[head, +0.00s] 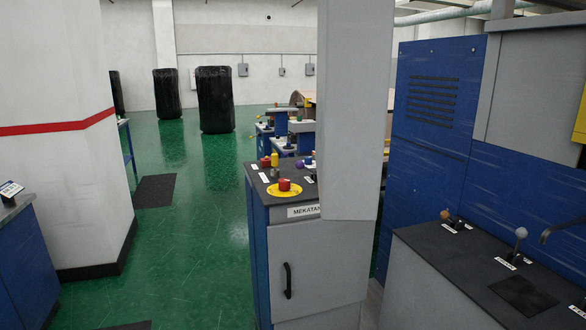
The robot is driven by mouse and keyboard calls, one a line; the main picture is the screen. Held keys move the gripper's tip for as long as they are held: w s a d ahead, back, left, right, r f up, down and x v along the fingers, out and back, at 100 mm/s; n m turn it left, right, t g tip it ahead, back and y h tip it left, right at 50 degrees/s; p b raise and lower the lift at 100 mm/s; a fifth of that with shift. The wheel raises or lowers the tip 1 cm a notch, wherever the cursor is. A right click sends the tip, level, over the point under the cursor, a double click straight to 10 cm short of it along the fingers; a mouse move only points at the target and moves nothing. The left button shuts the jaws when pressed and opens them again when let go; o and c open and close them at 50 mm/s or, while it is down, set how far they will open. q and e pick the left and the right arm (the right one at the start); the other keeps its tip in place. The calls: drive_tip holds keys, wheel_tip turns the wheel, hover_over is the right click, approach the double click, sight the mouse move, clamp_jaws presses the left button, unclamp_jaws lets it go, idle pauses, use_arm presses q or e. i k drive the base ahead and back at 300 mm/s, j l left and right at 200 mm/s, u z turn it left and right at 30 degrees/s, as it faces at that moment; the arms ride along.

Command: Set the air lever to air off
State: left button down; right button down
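No lever label is readable, so I cannot tell which one is the air lever. On the dark-topped console at the right (420,239) stands a lever with a brown knob (445,215) and, closer, a lever with a grey ball knob (521,233). Each has small white labels at its base. A black bent handle (562,228) shows at the right edge, partly cut off. Neither of my grippers is in view.
A control cabinet (310,262) with a red button (284,184) stands in the middle, beside a tall grey column (347,110). A white pillar (60,190) is at left. Black wrapped rolls (215,100) stand far back. Green floor (195,235) is open between pillar and cabinet.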

sight(299, 164)
drive_tip(key=i+j, duration=0.6)
drive_tip(key=i+j+z, duration=0.15)
drive_tip(key=i+j, duration=0.45)
drive_tip(key=j, duration=0.15)
drive_tip(key=i+j, duration=0.6)
drive_tip(key=j, duration=0.15)
